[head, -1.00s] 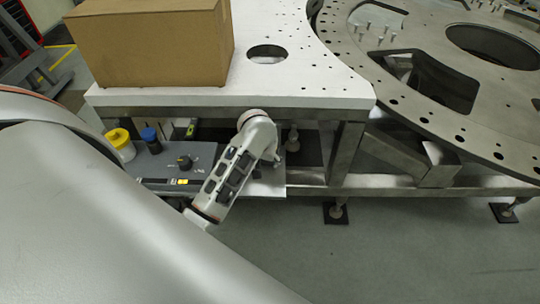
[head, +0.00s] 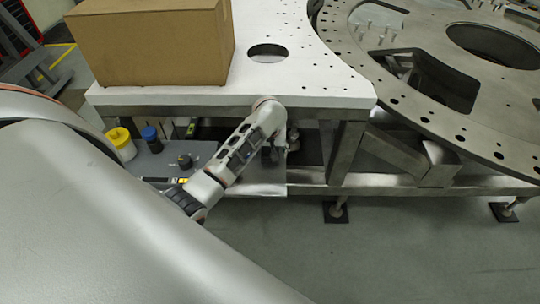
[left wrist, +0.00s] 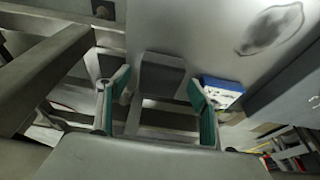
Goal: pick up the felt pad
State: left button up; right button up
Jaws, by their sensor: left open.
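My left gripper (left wrist: 159,84) shows in the left wrist view with two green-lined fingers spread wide apart. A plain grey block-like piece (left wrist: 162,74) shows between the fingers. I cannot tell whether it is the felt pad, nor whether a finger touches it. I do not make out the felt pad for certain in the head view. There my left arm's wrist links (head: 235,152) reach to the front edge of the white table, and the fingers are not clear. My right gripper is not in view.
The white table (head: 310,75) carries a cardboard box (head: 150,45). A grey lower shelf (head: 262,189) holds a yellow-capped container (head: 121,141) and a blue-capped one (head: 151,138). A metal turret plate (head: 450,85) stands right. A blue-and-white item (left wrist: 222,88) is near the right finger.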

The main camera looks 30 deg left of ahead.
pick_arm(q)
jog(key=shift+f, duration=0.2)
jog(key=c, duration=1.1)
jog(key=shift+c, duration=0.2)
jog(key=shift+w+a+r, duration=0.1)
jog(key=shift+r, duration=0.05)
